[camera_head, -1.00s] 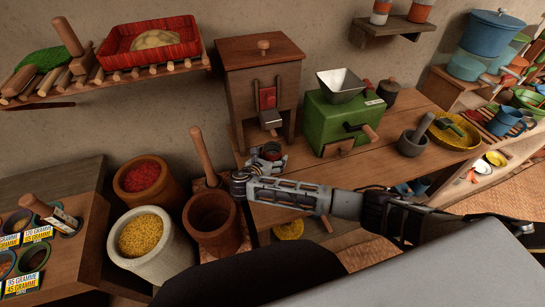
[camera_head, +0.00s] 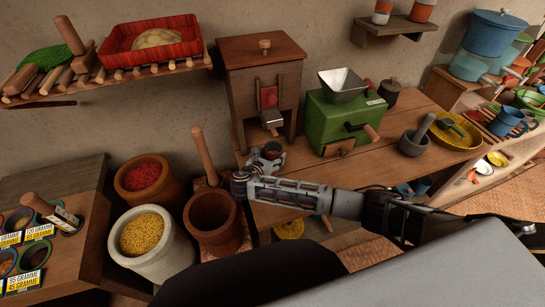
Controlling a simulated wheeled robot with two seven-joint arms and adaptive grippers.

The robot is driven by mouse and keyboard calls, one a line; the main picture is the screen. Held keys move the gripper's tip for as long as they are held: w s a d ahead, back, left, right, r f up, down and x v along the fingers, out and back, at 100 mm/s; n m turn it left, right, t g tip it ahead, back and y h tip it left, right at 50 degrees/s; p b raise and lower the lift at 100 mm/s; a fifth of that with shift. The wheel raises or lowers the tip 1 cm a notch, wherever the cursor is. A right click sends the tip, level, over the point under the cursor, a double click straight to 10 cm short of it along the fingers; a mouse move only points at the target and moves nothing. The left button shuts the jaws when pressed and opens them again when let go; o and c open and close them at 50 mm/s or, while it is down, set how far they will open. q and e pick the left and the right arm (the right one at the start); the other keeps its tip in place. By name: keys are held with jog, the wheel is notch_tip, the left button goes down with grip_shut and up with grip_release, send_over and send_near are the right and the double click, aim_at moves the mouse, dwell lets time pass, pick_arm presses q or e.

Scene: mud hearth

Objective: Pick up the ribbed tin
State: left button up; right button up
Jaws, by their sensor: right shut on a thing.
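The tin (camera_head: 272,151) is a small round can with a dark reddish inside, seen from above on the wooden table in front of the wooden dispenser box. Its ribs are too small to make out. My right gripper (camera_head: 267,158) is shut on the tin, its fingers around the can's sides. I cannot tell whether the tin is lifted off the table. My right arm reaches in from the right, low over the table's front edge. My left gripper is not in view.
The wooden dispenser (camera_head: 262,90) stands right behind the tin. A green grinder (camera_head: 340,120) stands close to its right, then a stone mortar (camera_head: 412,143). A wooden mortar (camera_head: 212,222) and tubs of red (camera_head: 142,176) and yellow grains (camera_head: 146,235) stand at left.

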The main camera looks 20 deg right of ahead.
jog(key=shift+a+r, duration=0.2)
jog(key=shift+r, duration=3.25)
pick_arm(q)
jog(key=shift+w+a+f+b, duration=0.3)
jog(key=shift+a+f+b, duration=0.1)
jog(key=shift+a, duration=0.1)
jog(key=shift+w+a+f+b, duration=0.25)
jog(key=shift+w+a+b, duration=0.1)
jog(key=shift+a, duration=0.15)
pick_arm(e)
jog(key=a, duration=1.9)
jog(key=shift+s+a, duration=0.3)
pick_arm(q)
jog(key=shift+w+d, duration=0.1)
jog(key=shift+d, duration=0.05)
